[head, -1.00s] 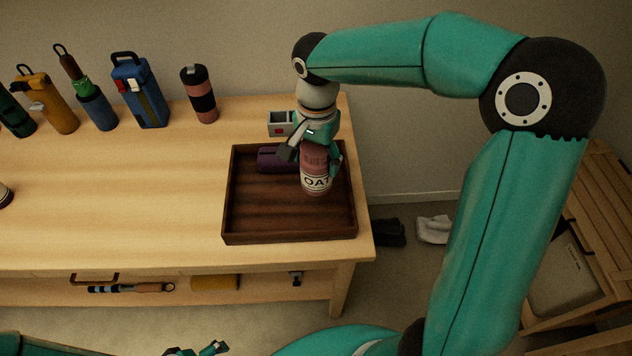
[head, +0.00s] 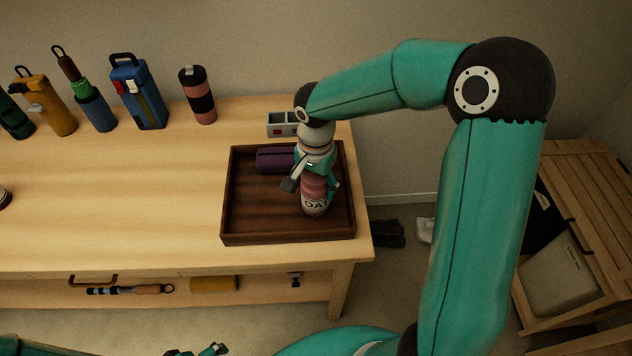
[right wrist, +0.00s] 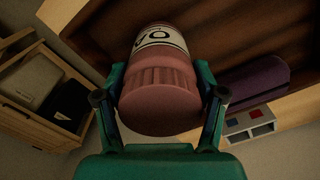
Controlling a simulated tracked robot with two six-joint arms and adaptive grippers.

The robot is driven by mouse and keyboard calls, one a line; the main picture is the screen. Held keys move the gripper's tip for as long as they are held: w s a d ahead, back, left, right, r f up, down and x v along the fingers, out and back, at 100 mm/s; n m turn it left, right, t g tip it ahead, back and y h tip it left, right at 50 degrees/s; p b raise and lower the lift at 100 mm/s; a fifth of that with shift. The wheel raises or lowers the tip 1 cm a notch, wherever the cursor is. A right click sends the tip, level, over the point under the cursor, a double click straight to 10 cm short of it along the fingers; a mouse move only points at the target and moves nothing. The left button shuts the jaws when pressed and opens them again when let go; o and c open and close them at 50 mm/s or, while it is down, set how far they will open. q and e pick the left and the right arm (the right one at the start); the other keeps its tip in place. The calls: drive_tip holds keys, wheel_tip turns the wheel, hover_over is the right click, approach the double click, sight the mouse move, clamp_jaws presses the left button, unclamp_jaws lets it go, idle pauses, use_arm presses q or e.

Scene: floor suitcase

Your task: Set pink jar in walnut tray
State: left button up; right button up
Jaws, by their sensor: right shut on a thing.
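The pink jar (head: 316,205) has a ribbed pink lid and a pale label with dark letters. My right gripper (head: 313,186) is shut on it from above, and the jar is upright inside the outline of the walnut tray (head: 240,238). I cannot tell whether its base touches the tray floor. In the right wrist view the jar (right wrist: 160,90) sits between the two fingers of my right gripper (right wrist: 160,100). Part of my left gripper (head: 205,351) shows at the bottom edge of the head view; its jaw state is unclear.
A purple case (head: 275,160) lies in the tray's back part. A grey compartment box (head: 283,124) stands behind the tray.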

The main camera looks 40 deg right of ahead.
drive_tip(key=o, duration=1.4)
wheel_tip(320, 180, up, 12)
drive_tip(key=shift+r+p, duration=0.1)
drive_tip(key=shift+p, duration=0.25)
drive_tip(key=shift+s, duration=0.1)
